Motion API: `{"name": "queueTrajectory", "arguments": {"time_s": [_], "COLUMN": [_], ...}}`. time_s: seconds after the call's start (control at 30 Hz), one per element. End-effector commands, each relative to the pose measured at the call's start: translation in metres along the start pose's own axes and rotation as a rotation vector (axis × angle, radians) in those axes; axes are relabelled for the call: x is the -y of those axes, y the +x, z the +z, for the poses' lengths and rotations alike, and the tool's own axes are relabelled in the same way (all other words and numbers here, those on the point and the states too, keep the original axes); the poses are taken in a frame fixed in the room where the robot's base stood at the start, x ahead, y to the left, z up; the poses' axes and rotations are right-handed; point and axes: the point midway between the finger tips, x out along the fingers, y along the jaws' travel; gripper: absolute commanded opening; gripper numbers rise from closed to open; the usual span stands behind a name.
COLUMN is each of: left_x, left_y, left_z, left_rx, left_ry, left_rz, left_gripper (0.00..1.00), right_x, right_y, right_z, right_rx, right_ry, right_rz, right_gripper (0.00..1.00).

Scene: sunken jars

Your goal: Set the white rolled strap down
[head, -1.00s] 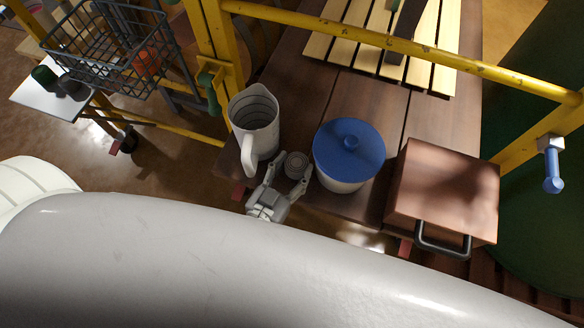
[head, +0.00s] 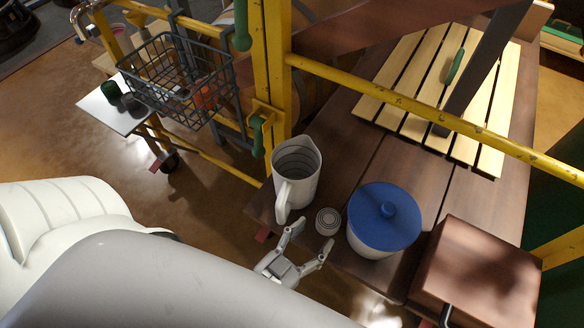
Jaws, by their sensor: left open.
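The white rolled strap (head: 328,220) sits on the brown wooden table (head: 345,160) near its front edge, between a grey-white pitcher and a jar with a blue lid. Its spiral end faces up. My left gripper (head: 310,243) is open and empty, just in front of the strap, with its fingers spread and apart from it. My right gripper is not in view.
The pitcher (head: 299,170) stands left of the strap, and the blue-lidded jar (head: 384,218) stands close on the right. A copper-brown box (head: 478,275) is farther right. A yellow rail (head: 400,98) crosses above the table. A wire basket (head: 180,85) hangs at the left.

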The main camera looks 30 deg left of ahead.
Motion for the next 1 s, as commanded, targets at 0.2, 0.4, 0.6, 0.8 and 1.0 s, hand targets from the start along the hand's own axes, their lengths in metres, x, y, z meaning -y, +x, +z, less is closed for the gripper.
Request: {"name": "queueTrajectory", "arguments": {"time_s": [0.2,0.4,0.6,0.8,1.0], "left_x": [0.000,0.000,0.000,0.000,-0.007], "left_y": [-0.043,-0.066,-0.072,-0.072,-0.067], "left_z": [0.001,0.000,-0.001,0.003,0.080], "left_rx": [0.004,0.001,-0.002,0.005,0.157], "left_ry": [0.000,0.001,0.001,0.001,-0.003], "left_rz": [0.000,0.001,0.000,0.002,0.033], "left_gripper": [0.58,0.58,0.58,0.58,0.58], "right_x": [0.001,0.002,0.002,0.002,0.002], "right_y": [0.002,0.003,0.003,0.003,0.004], "right_z": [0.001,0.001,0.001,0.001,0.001], "right_rx": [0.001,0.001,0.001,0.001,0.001], "right_ry": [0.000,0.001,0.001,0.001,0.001], "right_rz": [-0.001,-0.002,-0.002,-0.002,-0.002], "right_gripper": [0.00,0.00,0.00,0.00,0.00]}}
